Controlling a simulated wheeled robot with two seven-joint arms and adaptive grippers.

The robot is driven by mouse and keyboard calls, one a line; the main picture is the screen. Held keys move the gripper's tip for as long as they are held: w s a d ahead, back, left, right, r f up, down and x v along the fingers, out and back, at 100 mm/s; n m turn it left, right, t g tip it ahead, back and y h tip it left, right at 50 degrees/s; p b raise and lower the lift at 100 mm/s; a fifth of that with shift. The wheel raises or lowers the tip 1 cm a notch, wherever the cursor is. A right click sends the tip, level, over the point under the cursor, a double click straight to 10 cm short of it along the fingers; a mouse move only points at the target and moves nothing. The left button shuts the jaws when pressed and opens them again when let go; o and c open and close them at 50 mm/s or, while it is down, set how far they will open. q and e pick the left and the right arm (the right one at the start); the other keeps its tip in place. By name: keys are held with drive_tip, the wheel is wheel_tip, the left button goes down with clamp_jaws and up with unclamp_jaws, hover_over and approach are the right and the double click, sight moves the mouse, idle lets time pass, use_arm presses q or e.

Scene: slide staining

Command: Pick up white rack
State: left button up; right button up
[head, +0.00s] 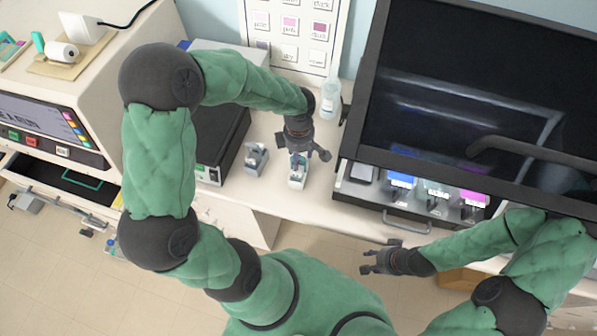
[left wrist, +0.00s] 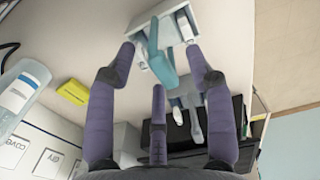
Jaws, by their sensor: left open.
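A small white rack (head: 297,182) with bluish parts stands on the white bench, directly below my left gripper (head: 299,155). It also shows in the left wrist view (left wrist: 146,22), at the top, with a teal piece in its middle. My left gripper is open, and its fingers (left wrist: 160,60) point at the rack from both sides; I cannot tell whether they touch it. A second, similar grey-white rack (head: 256,158) stands just to the left. My right gripper (head: 375,262) is open and empty, in front of the bench, away from the racks.
A black-topped device (head: 222,135) is left of the racks. A clear bottle (head: 330,100) stands behind, by a wall chart (head: 291,30). A large dark-screened cabinet (head: 460,85) and a tray of staining bottles (head: 420,200) are to the right. A yellow block (left wrist: 73,91) lies nearby.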

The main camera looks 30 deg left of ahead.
use_arm(q)
drive_tip(key=shift+f, duration=0.6)
clamp_jaws()
